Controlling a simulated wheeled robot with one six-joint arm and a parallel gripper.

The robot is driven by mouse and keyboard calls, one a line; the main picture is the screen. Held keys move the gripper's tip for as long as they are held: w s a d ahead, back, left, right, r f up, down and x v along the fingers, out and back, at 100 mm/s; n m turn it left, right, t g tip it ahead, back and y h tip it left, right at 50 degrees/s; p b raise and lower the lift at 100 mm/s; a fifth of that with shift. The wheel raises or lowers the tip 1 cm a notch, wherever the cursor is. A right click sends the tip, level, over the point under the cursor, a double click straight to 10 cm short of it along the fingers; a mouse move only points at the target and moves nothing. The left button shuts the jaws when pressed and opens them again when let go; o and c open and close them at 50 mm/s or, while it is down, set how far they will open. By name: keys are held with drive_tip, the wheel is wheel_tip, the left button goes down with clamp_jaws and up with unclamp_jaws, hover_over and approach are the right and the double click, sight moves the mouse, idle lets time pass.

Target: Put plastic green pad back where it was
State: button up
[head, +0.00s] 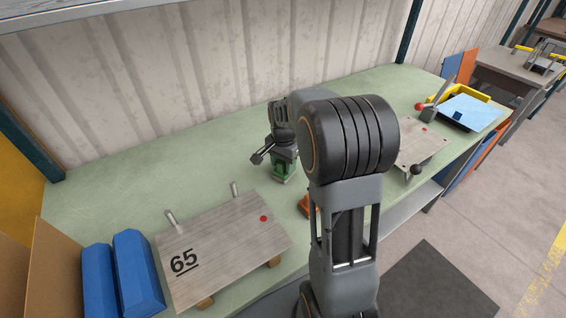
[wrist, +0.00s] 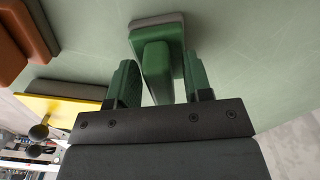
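The green plastic pad (head: 284,178) is on the pale green bench top, just below my gripper (head: 282,158) in the head view. In the wrist view the green pad (wrist: 158,50) has a grey base strip and a narrower raised grip. My gripper (wrist: 161,82) has two green fingers, one on each side of this grip. The fingers are apart, and a gap shows between the grip and the right finger. Contact on the left side is hard to tell. My arm hides part of the bench in the head view.
An orange pad (head: 307,207) lies close by, partly behind my arm. A board marked 65 (head: 215,240) with two pegs and blue blocks (head: 138,270) are at front left. A metal plate (head: 418,140) with a black knob stands right. The bench behind is clear.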

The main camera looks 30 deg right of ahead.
wheel_tip(320, 180, up, 12)
drive_tip(key=s+a+f+n+t, duration=0.2)
drive_tip(key=s+a+n, duration=0.3)
drive_tip(key=s, duration=0.3)
drive_tip(key=s+a+f+n+t, duration=0.1)
drive_tip(key=s+a+f+n, duration=0.1)
drive_tip(key=s+a+n, duration=0.2)
drive_tip(key=s+n, duration=0.3)
drive_tip(key=s, duration=0.1)
drive_tip(key=shift+a+t, duration=0.35)
drive_tip(key=shift+t, duration=0.05)
